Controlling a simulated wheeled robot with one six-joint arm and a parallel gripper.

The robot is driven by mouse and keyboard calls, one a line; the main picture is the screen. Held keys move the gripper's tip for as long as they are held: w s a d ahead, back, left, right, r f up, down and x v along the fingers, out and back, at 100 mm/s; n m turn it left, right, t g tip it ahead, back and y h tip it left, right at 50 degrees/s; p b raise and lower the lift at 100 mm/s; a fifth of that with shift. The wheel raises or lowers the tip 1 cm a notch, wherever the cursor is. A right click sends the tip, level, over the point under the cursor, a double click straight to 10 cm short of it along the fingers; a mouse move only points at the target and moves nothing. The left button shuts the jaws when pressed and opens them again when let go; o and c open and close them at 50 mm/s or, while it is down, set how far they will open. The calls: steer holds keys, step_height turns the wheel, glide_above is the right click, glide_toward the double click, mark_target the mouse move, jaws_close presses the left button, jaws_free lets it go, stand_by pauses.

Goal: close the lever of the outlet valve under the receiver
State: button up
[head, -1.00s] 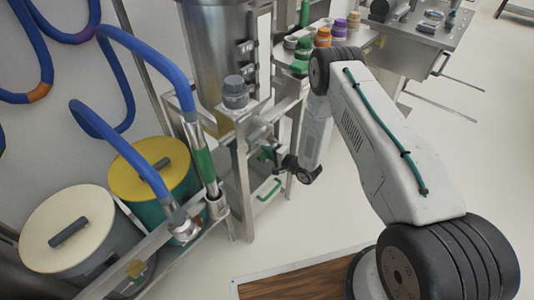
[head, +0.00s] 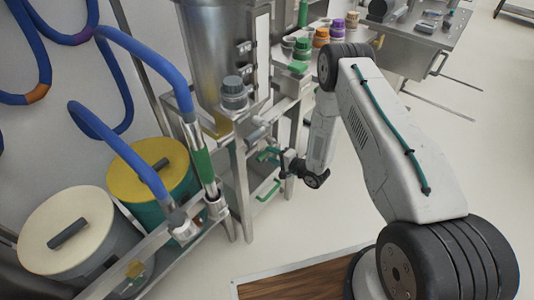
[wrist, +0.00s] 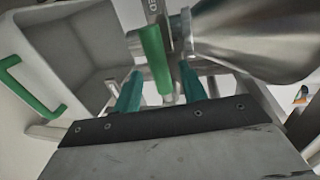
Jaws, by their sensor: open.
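The receiver (head: 215,55) is a steel vessel on a metal frame in the head view. In the wrist view a shiny steel cone (wrist: 265,40) fills the upper right. A green lever (wrist: 153,58) with a steel shank stands beside the cone, at the top centre. My gripper (wrist: 161,72) is open, its two teal fingers on either side of the lever's lower end; contact cannot be told. In the head view my gripper (head: 273,155) is low beside the frame under the receiver, where the lever is too small to make out clearly.
A grey bin (wrist: 75,50) with a green handle (wrist: 30,85) is at the left of the wrist view. Two lidded drums (head: 75,232) and a blue hose (head: 150,60) are left in the head view. Frame posts (head: 243,190) stand close to my gripper.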

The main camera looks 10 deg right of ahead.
steer(key=v, duration=0.4)
stand_by(0.4)
